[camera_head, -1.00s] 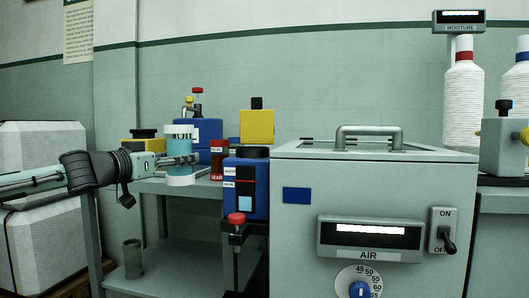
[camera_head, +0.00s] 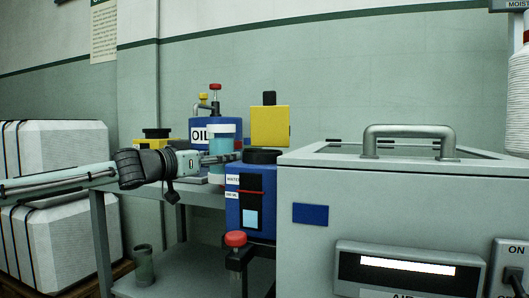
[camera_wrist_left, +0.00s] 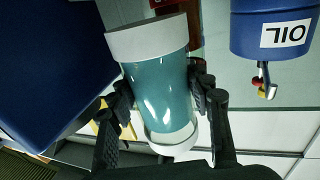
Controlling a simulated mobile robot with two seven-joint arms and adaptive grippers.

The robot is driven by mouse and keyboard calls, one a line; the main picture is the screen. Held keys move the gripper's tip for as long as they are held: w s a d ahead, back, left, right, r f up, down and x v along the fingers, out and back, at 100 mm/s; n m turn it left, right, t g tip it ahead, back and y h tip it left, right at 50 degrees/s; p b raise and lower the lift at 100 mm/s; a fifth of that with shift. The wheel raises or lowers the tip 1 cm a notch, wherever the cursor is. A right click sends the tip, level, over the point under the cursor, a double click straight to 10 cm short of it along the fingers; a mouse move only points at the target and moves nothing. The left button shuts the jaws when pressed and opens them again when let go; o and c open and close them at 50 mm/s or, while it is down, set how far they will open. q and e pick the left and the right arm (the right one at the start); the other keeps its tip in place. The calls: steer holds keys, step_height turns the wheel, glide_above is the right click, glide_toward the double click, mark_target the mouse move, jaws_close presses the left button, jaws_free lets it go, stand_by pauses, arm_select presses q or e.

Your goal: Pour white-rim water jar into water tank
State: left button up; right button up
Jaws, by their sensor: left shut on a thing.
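The teal water jar (camera_head: 222,143) with a white rim stands upright in the head view, just left of the blue water tank (camera_head: 236,210) and partly behind it. My left gripper (camera_head: 222,158) is shut around the jar's body. In the left wrist view, which looks upside down, the fingers (camera_wrist_left: 160,95) clasp both sides of the jar (camera_wrist_left: 158,85). The tank has a black round top (camera_head: 262,156) and a "WATER" label. A large blue surface in the wrist view (camera_wrist_left: 50,60) looks like the tank. I cannot tell the jar's clearance above the table. My right gripper is out of view.
A blue oil can (camera_head: 203,132) with taps stands behind the jar. A yellow container (camera_head: 270,126) stands behind the tank. A grey air machine (camera_head: 385,205) with a handle fills the right. A red-knobbed valve (camera_head: 235,239) is in front of the tank.

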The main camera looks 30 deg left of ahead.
arm_select(q)
steer(key=shift+r, duration=0.3)
